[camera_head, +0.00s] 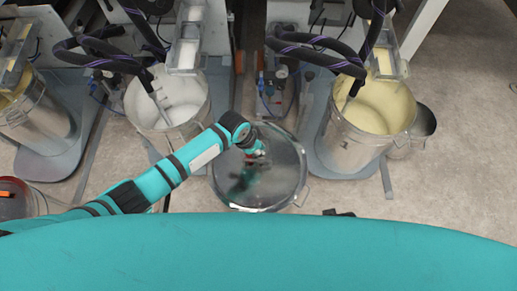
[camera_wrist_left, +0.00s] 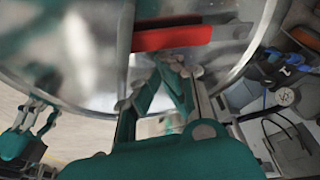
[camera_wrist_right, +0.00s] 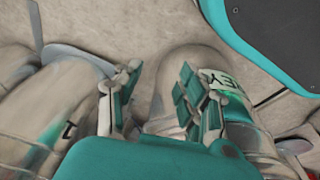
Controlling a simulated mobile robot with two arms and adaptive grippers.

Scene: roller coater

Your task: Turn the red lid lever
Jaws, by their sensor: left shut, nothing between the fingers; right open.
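The red lid lever (camera_wrist_left: 172,36) shows as a flat red bar across the top middle of the left wrist view. It is on a shiny round metal lid (camera_head: 275,180), which lies in the middle of the head view. My left gripper (camera_wrist_left: 174,66) is shut and empty, with its fingertips just below the red bar in that view. I cannot tell whether they touch it. In the head view my left wrist hides most of the lever. My right gripper (camera_wrist_right: 158,80) is open and empty, away from the lid and outside the head view.
A bucket of white paint (camera_head: 140,110) stands left of the lid and a bucket of yellowish paint (camera_head: 345,135) right of it, both with dark hoses above. Valves and a gauge (camera_head: 281,72) sit behind the lid. The floor at far right is clear.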

